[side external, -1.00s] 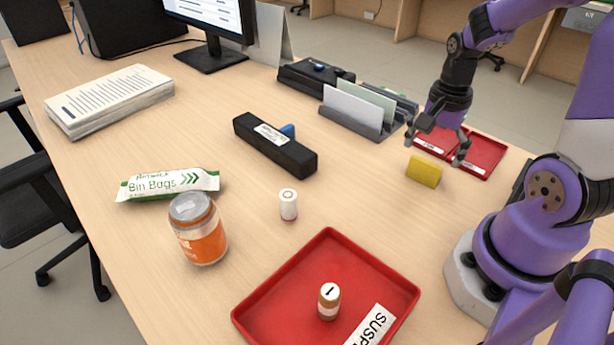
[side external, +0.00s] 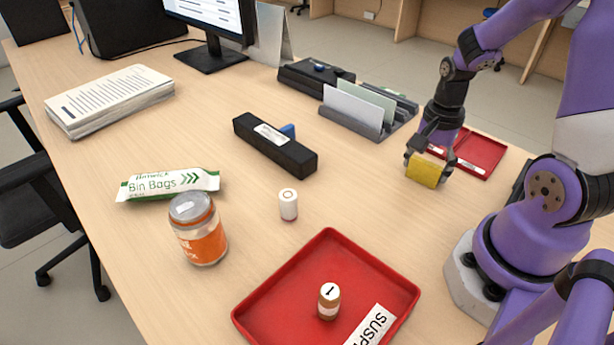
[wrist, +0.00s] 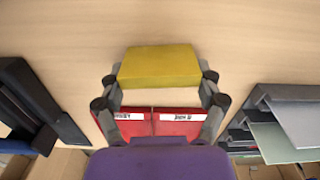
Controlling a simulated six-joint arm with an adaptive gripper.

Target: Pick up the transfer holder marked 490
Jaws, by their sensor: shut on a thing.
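My gripper (side external: 427,163) is shut on a yellow block (side external: 425,174), with one finger at each end. The block is at or very near the counter top; I cannot tell if it touches. The wrist view shows the yellow block (wrist: 160,67) between the fingertips. No "490" mark is readable on anything. A small white cylinder (side external: 288,206) stands mid-counter, and a brown one with a "1" on its white top (side external: 329,304) stands in the large red tray (side external: 262,291). I cannot tell which thing is the transfer holder.
Red labelled trays (side external: 483,153) lie behind my gripper. A grey rack with cards (side external: 374,133) stands to its left. A long black box (side external: 293,155), orange-labelled jar (side external: 203,238), bin bags packet (side external: 167,184) and paper stack (side external: 109,102) lie farther left. Counter between block and large tray is clear.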

